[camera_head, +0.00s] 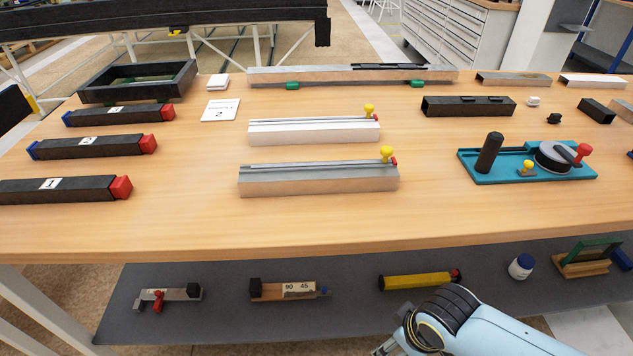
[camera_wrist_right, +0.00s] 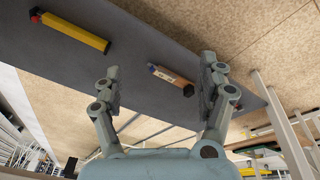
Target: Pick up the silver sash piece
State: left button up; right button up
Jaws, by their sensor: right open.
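A silver profile piece (camera_head: 318,180) lies lengthwise in the middle of the wooden table, with a yellow knob and a small red part at its right end. A white profile piece (camera_head: 314,131) of similar shape lies behind it. A shorter silver-grey piece (camera_head: 513,79) lies at the back right; I cannot tell for sure which is the sash piece. My right gripper (camera_wrist_right: 162,88) is open and empty, its fingers spread wide. In the head view it is low at the front, below the table's front edge, mostly cut off. My left gripper is out of view.
Black numbered bars (camera_head: 98,146) lie at left, a teal fixture (camera_head: 530,179) at right. A long rail (camera_head: 330,76) lies at the back. The lower grey shelf (camera_head: 220,335) holds a yellow bar (camera_head: 415,282) and a wooden block (camera_head: 270,290). The table's front strip is clear.

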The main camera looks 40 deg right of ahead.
jog(key=w+a+r+n+p, duration=0.1)
jog(key=w+r+p, duration=0.15)
jog(key=r, duration=0.65)
jog(key=w+r+p, duration=0.1)
jog(key=w+r, duration=0.2)
jog(key=r, duration=0.7)
notch_tip(320, 180, up, 13)
jog(key=n+g+y+p, duration=0.1)
jog(key=n+g+p, duration=0.15)
jog(key=n, duration=0.75)
send_over(319, 170)
jog(key=shift+w+d, duration=0.2)
jog(key=shift+d, duration=0.1)
jog(key=shift+w+f, duration=0.1)
jog(key=shift+f, duration=0.15)
notch_tip(319, 170, down, 5)
jog(key=shift+r, duration=0.15)
jog(key=shift+s+a+f, duration=0.15)
jog(key=shift+f, duration=1.25)
jog(key=shift+s+a+f, duration=0.15)
jog(key=shift+f, duration=1.2)
jog(key=shift+r, duration=0.1)
jog(key=c, duration=1.3)
